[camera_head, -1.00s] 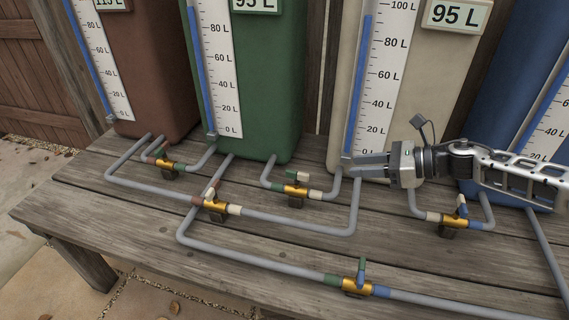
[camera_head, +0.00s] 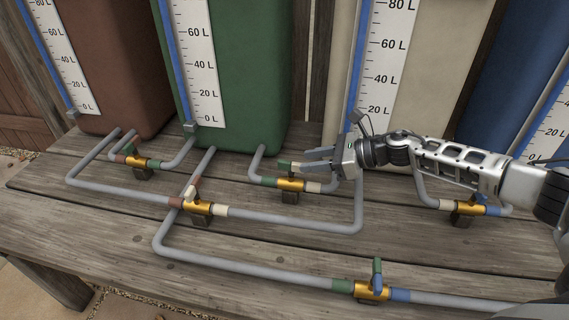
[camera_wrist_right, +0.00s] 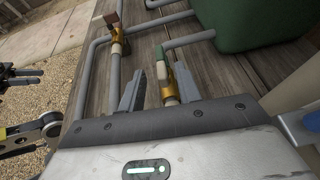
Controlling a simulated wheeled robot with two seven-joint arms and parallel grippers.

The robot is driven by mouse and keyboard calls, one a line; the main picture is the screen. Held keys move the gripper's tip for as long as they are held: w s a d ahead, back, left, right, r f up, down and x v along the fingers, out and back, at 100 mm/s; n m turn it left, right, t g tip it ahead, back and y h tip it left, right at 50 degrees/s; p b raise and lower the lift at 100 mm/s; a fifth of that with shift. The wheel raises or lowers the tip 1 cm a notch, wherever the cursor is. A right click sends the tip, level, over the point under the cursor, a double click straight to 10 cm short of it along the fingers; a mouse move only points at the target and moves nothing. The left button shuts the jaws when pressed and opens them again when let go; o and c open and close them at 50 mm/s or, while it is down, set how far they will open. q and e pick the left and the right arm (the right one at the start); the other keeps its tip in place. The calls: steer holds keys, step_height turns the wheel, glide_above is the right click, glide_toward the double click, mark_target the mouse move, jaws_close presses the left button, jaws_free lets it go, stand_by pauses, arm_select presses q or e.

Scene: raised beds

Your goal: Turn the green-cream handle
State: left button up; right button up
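The green-cream valve (camera_head: 290,184) has a brass body on a pipe between the green and cream tanks, with a green collar on its left and a cream one on its right. Its handle (camera_head: 284,165), green at the end, lies above the body. My right gripper (camera_head: 303,160) comes in from the right, its fingers pointing left at the handle, which is partly hidden by them. In the right wrist view the handle (camera_wrist_right: 160,55) and brass body (camera_wrist_right: 168,88) lie between the two spread fingers (camera_wrist_right: 160,75); contact cannot be told.
Other brass valves sit nearby: red-green (camera_head: 141,163), red-cream (camera_head: 198,207), green-blue (camera_head: 371,290) and cream-blue (camera_head: 469,208). Grey pipes run low over the wooden bench (camera_head: 110,225). The green tank (camera_head: 245,75) and cream tank (camera_head: 440,70) stand behind.

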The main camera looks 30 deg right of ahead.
mark_target(294, 163)
steer(key=x, duration=0.7)
steer(key=shift+w+a+f, duration=0.1)
steer(key=shift+w+a, duration=0.1)
steer(key=shift+w, duration=0.05)
jaws_close()
